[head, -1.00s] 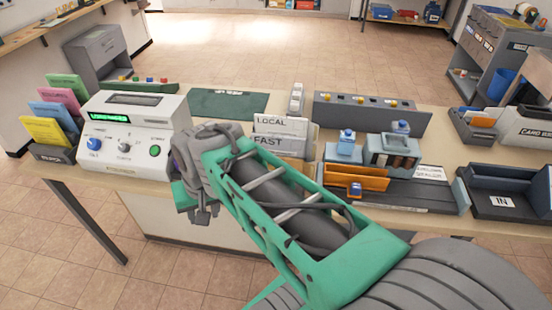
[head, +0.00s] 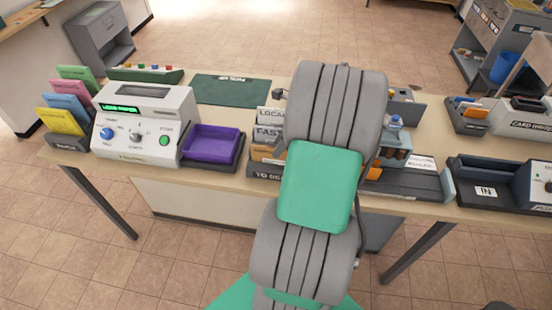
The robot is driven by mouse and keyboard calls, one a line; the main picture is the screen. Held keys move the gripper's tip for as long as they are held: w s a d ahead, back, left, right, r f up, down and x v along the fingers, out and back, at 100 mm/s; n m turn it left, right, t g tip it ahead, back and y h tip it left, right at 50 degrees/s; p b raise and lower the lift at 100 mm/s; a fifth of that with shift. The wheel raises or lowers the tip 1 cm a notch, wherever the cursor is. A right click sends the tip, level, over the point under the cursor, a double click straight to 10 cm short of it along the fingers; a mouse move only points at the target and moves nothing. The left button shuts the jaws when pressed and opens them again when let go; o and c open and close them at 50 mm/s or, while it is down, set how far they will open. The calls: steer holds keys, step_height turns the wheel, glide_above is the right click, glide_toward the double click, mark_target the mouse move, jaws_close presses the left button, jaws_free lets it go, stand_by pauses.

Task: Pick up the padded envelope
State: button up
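I cannot make out the padded envelope for certain. A rack with white cards reading LOCAL and FAST (head: 267,134) stands mid-counter, partly behind my arm. Tan and brown edges (head: 266,153) show just below the FAST card, above a dark front lettered TO. I cannot tell whether one of them is the envelope. My arm rises through the middle of the head view and covers the counter to the right of the rack. My gripper is hidden behind the arm, so its fingers do not show.
Left of the rack are a purple tray (head: 211,142), a white machine with knobs (head: 146,122) and colored cards (head: 65,117). A green mat (head: 232,90) lies behind. Right of my arm are an orange item (head: 373,173) and a dark IN tray (head: 484,181).

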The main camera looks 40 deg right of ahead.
steer(key=shift+w+a+f, duration=0.15)
steer(key=shift+w+f, duration=0.05)
steer(key=shift+f, duration=0.4)
steer(key=shift+f+p, duration=0.2)
steer(key=shift+p, duration=0.15)
steer(key=shift+c, duration=0.3)
jaws_close()
stand_by(1.1)
